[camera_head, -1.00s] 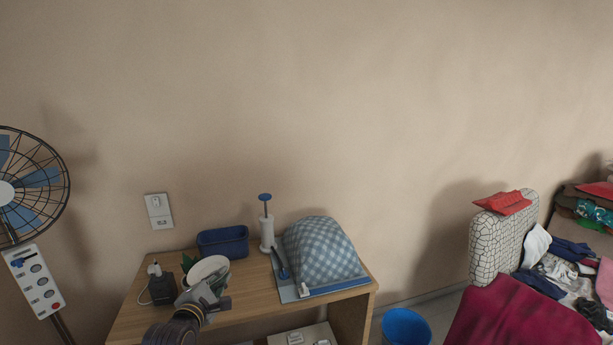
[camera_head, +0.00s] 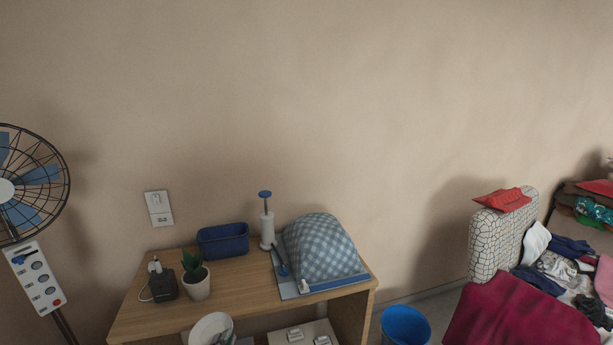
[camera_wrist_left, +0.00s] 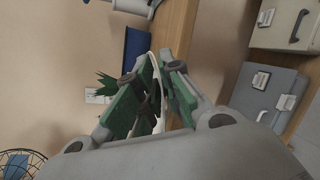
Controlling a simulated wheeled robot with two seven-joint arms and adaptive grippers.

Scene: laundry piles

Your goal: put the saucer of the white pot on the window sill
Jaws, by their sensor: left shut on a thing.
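The white pot (camera_head: 196,284) with a green plant stands upright on the wooden table. The white saucer (camera_head: 210,328) is tilted in front of the table's front edge, at the bottom of the head view. My left gripper (camera_wrist_left: 155,75) is shut on the saucer's rim; the saucer (camera_wrist_left: 158,68) shows nearly edge-on between the fingers in the left wrist view. In the head view only a bit of this gripper shows behind the saucer. The plant's leaves (camera_wrist_left: 105,82) show beyond the fingers. No window sill is in view. My right gripper is not in view.
The wooden table (camera_head: 245,290) also holds a blue tub (camera_head: 223,241), a black charger (camera_head: 163,286), a white-and-blue dispenser (camera_head: 267,228) and a checked cloth bundle (camera_head: 320,250). A fan (camera_head: 30,185) stands left; a blue bucket (camera_head: 405,326) stands right.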

